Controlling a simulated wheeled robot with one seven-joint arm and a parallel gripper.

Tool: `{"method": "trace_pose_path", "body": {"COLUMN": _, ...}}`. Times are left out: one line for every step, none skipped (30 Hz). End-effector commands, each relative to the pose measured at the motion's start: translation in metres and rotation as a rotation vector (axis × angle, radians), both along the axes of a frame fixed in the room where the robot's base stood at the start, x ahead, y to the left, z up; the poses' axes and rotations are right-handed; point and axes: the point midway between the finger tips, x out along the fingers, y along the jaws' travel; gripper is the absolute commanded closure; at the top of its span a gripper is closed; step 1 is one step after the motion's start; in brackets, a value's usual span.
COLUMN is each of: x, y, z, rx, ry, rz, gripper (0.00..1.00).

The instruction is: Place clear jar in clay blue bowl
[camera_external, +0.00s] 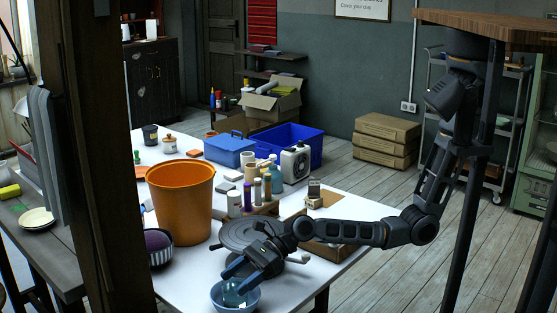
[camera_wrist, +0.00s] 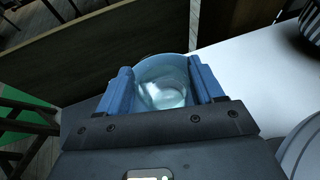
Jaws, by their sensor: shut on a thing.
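The blue clay bowl (camera_external: 245,301) stands at the near edge of the white table, low in the external view. My gripper (camera_external: 238,283) is right over the bowl, pointing down, with its blue fingers at the rim. In the wrist view my gripper (camera_wrist: 165,78) is shut on the clear jar (camera_wrist: 164,97), which sits between the two blue fingers. The bowl (camera_wrist: 160,63) shows as a pale blue curve behind the jar. The jar appears at or inside the bowl's opening; I cannot tell whether it touches the bottom.
A dark turntable (camera_external: 245,233) stands just behind my gripper. A large orange bucket (camera_external: 181,203) and a dark striped bowl (camera_external: 158,248) stand to the left. Small bottles, a blue toolbox (camera_external: 230,149) and a blue crate (camera_external: 291,137) are farther back. The table's front edge is close.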

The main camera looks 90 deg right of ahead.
Motion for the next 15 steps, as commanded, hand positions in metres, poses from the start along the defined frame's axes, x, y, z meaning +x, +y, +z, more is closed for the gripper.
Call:
{"method": "trace_pose_path", "body": {"x": 0.0003, "y": 0.0001, "z": -0.0002, "rx": 0.001, "ry": -0.002, "rz": 0.0, "gripper": 1.0}}
{"method": "trace_pose_path", "body": {"x": 0.0003, "y": 0.0001, "z": -0.0011, "rx": 0.001, "ry": -0.002, "rz": 0.0, "gripper": 1.0}}
{"method": "trace_pose_path", "body": {"x": 0.0003, "y": 0.0001, "z": -0.0021, "rx": 0.002, "ry": -0.001, "rz": 0.0, "gripper": 1.0}}
{"method": "trace_pose_path", "body": {"x": 0.0004, "y": 0.0001, "z": -0.0028, "rx": 0.002, "ry": -0.001, "rz": 0.0, "gripper": 1.0}}
{"method": "trace_pose_path", "body": {"x": 0.0, "y": 0.0, "z": -0.0042, "rx": 0.001, "ry": 0.0, "rz": 0.0, "gripper": 0.32}}
{"method": "trace_pose_path", "body": {"x": 0.0, "y": 0.0001, "z": -0.0039, "rx": 0.0, "ry": 0.0, "rz": 0.0, "gripper": 0.29}}
{"method": "trace_pose_path", "body": {"x": 0.0, "y": 0.0, "z": -0.0039, "rx": 0.0, "ry": 0.0, "rz": 0.0, "gripper": 0.26}}
{"method": "trace_pose_path", "body": {"x": 0.0, "y": 0.0, "z": -0.0039, "rx": 0.0, "ry": 0.0, "rz": 0.0, "gripper": 0.23}}
{"method": "trace_pose_path", "body": {"x": 0.0, "y": 0.0, "z": -0.0039, "rx": 0.0, "ry": 0.0, "rz": 0.0, "gripper": 0.19}}
{"method": "trace_pose_path", "body": {"x": -0.0001, "y": -0.0001, "z": -0.0039, "rx": 0.0, "ry": 0.0, "rz": 0.0, "gripper": 0.16}}
{"method": "trace_pose_path", "body": {"x": 0.0, "y": 0.0, "z": -0.0039, "rx": 0.0, "ry": 0.0, "rz": 0.0, "gripper": 0.13}}
{"method": "trace_pose_path", "body": {"x": 0.0, "y": 0.0, "z": -0.0039, "rx": 0.0, "ry": 0.0, "rz": 0.0, "gripper": 0.09}}
{"method": "trace_pose_path", "body": {"x": -0.0001, "y": -0.0001, "z": -0.0039, "rx": 0.0, "ry": 0.0, "rz": 0.0, "gripper": 0.08}}
{"method": "trace_pose_path", "body": {"x": -0.0001, "y": -0.0001, "z": -0.0039, "rx": 0.0, "ry": 0.0, "rz": 0.0, "gripper": 0.08}}
{"method": "trace_pose_path", "body": {"x": -0.0001, "y": -0.0001, "z": -0.0039, "rx": 0.0, "ry": 0.0, "rz": 0.0, "gripper": 0.08}}
